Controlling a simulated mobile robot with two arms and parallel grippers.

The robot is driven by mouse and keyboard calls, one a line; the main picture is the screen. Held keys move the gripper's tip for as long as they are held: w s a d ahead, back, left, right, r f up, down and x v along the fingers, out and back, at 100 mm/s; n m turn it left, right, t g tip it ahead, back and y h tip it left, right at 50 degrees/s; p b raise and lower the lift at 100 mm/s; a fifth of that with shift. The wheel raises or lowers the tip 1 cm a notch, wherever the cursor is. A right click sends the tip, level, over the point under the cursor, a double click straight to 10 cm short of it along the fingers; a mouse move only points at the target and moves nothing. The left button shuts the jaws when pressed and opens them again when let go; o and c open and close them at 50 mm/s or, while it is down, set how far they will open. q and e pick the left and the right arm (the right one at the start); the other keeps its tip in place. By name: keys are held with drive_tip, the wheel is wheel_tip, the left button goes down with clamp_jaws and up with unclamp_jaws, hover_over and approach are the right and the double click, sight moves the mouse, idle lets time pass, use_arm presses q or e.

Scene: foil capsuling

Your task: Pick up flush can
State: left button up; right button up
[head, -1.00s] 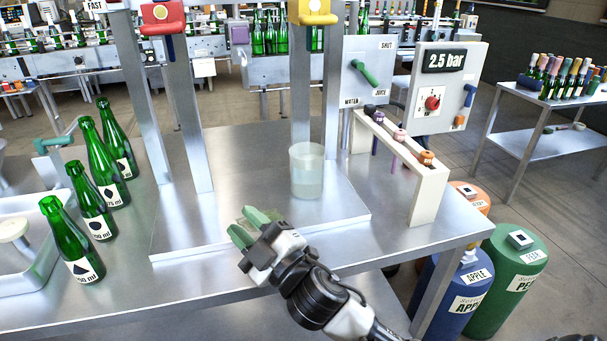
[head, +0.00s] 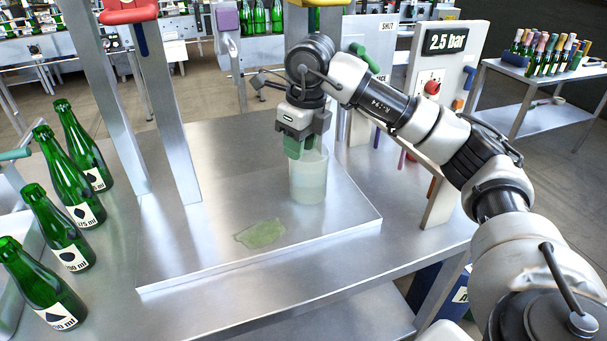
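The flush can seems to be the translucent, pale open-topped container (head: 308,183), standing upright on the raised steel plate (head: 200,258). My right gripper (head: 299,150) points down from above it, with its green fingers at the can's rim, toward the left side. The fingers overlap in this view, so I cannot tell how far apart they are or whether they touch the can. My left gripper is out of view.
A flat green puddle (head: 260,233) lies on the plate in front of the can. Several green bottles (head: 62,235) stand at the left.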

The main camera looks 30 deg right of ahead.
sight(309, 174)
drive_tip(key=shift+d+f, duration=0.2)
drive_tip(key=shift+f, duration=0.1)
drive_tip(key=f, duration=0.4)
drive_tip(key=w+f+p, duration=0.1)
drive_tip(key=f, duration=0.1)
drive_tip(key=shift+w+a+f, duration=0.1)
drive_tip(key=shift+a+f, duration=0.05)
drive_tip(key=shift+f, duration=0.05)
clamp_jaws()
